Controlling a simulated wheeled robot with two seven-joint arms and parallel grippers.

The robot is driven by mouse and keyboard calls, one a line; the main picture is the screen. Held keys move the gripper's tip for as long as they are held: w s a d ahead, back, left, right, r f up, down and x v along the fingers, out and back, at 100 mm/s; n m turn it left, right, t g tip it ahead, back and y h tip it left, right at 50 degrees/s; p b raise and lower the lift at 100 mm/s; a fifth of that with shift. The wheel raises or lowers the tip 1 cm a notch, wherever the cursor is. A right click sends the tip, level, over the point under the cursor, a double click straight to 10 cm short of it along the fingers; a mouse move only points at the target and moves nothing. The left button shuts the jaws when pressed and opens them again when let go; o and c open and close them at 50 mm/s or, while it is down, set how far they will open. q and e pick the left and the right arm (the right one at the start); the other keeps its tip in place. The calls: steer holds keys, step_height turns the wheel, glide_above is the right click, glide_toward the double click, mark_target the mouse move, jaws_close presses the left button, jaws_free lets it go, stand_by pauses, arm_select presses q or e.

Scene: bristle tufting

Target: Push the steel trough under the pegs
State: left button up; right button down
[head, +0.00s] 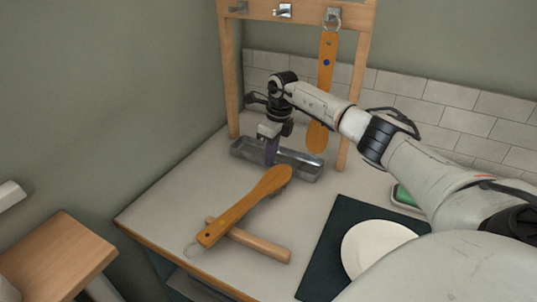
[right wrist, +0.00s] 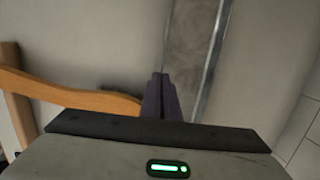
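The steel trough (head: 302,166) is a long, shallow, shiny tray on the counter, between the posts of the wooden peg frame (head: 232,80). Three metal pegs, including the middle one (head: 283,10), are on its top rail. An orange-brown paddle (head: 326,85) hangs by a ring from the right peg, its wide end above the trough's right end. My right gripper (head: 270,160) points down at the trough's near long side, its purple fingers together and empty. The right wrist view shows the fingertips (right wrist: 160,80) beside the trough's edge (right wrist: 205,60); contact is unclear.
A second paddle (head: 250,205) lies across a wooden rod (head: 262,246) in front of the trough. A white plate (head: 375,245) sits on a dark mat (head: 325,255) at right. A green item (head: 404,196) lies behind it. A wooden surface (head: 55,258) stands at far left.

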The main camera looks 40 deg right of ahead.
stand_by(0.3)
steer(key=c, duration=1.9)
jaws_free()
steer(key=shift+c, duration=0.2)
step_height(320, 180, up, 10)
steer(key=s, duration=0.1)
steer(key=shift+s+d, duration=0.25)
steer(key=shift+s, duration=0.05)
steer(key=shift+r, duration=0.1)
